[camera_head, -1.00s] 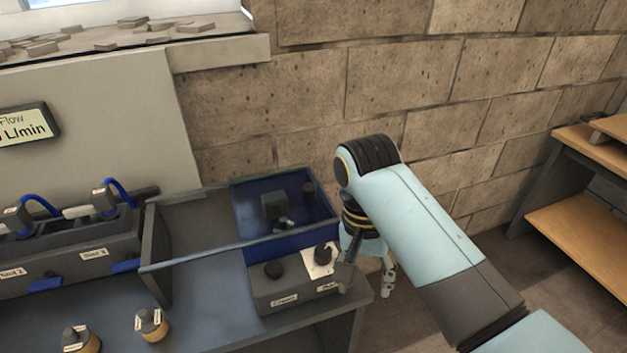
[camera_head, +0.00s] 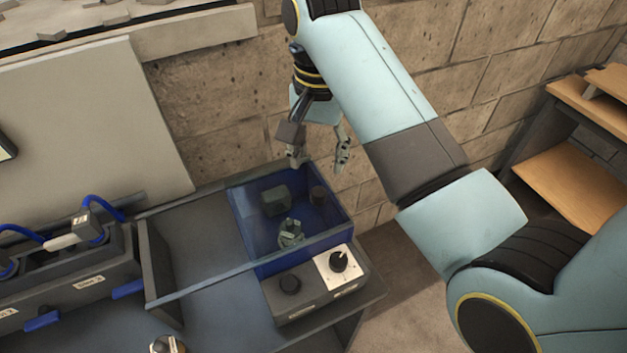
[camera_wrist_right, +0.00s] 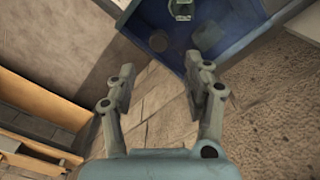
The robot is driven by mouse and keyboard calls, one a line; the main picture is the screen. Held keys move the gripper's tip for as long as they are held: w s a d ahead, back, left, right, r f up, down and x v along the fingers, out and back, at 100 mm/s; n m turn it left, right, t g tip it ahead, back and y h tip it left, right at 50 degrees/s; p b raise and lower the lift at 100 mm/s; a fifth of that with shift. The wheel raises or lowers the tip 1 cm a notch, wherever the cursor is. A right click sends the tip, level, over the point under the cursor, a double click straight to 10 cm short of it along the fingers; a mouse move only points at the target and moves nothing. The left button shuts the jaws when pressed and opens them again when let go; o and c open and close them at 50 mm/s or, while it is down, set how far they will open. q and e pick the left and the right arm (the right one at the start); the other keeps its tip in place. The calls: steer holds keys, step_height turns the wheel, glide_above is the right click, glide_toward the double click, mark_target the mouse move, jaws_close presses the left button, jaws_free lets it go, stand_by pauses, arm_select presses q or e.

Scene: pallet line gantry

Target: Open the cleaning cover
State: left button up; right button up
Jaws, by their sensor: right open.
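The blue see-through cover (camera_head: 268,240) sits at the right end of a long grey-framed bay, and I take it for the cleaning cover. Through it show a dark block, a dark round piece and a small grey-green fitting (camera_head: 291,233). The blue piece also shows at the top of the right wrist view (camera_wrist_right: 228,18). My right gripper (camera_head: 320,165) is open and empty, fingers pointing down, near the back right corner of the cover. It seems apart from the cover. In the right wrist view its open fingers (camera_wrist_right: 160,80) have nothing between them. My left gripper is out of view.
A grey control box (camera_head: 310,300) with two knobs stands in front of the cover. A slotted rack (camera_head: 70,280) with blue hoses is at the left. A stone wall (camera_head: 225,110) rises close behind. A wooden shelf (camera_head: 570,190) stands at the right.

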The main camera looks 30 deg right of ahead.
mark_target(319, 191)
step_height(319, 191, down, 5)
steer(key=shift+s+f, duration=0.1)
steer(key=shift+s, duration=0.05)
step_height(319, 191, down, 4)
steer(key=shift+r+p, duration=0.25)
steer(key=shift+p, duration=0.25)
steer(key=shift+f, duration=0.35)
steer(key=c, duration=0.4)
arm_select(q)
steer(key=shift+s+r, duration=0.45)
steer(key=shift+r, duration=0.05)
arm_select(e)
jaws_close()
